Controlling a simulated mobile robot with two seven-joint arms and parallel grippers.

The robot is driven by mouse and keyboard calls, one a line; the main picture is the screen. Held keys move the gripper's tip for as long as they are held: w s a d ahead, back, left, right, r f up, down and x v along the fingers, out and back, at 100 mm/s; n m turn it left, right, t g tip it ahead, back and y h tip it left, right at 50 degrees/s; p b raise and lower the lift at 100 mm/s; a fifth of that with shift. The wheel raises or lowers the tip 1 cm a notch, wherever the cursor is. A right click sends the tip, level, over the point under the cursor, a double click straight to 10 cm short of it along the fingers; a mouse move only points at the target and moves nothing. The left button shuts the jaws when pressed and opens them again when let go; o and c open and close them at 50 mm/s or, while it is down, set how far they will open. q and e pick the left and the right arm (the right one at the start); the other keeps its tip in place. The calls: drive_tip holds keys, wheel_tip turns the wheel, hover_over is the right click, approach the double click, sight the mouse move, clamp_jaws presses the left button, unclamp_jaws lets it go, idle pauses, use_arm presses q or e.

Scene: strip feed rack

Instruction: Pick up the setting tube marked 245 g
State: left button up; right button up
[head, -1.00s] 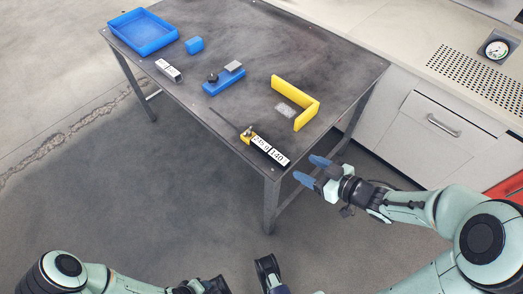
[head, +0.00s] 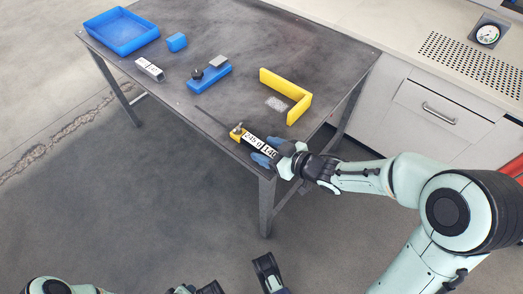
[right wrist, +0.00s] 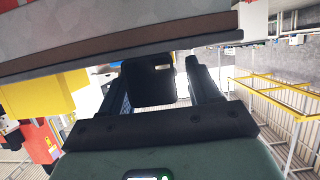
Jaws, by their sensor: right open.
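The setting tube is a dark bar with a white label (head: 254,141) that seems to read 245 g and 140. A yellow block (head: 237,133) and a thin dark rod (head: 213,119) are at its left end. It lies at the table's near edge in the head view. My right gripper (head: 268,151) is open, with its blue fingers at the right end of the tube, one on each side.
The cabinet counter (head: 400,35) stands right of the table.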

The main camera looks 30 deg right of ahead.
drive_tip(key=shift+w+a, duration=0.1)
drive_tip(key=shift+w, duration=0.05)
clamp_jaws()
drive_tip(key=shift+r, duration=0.15)
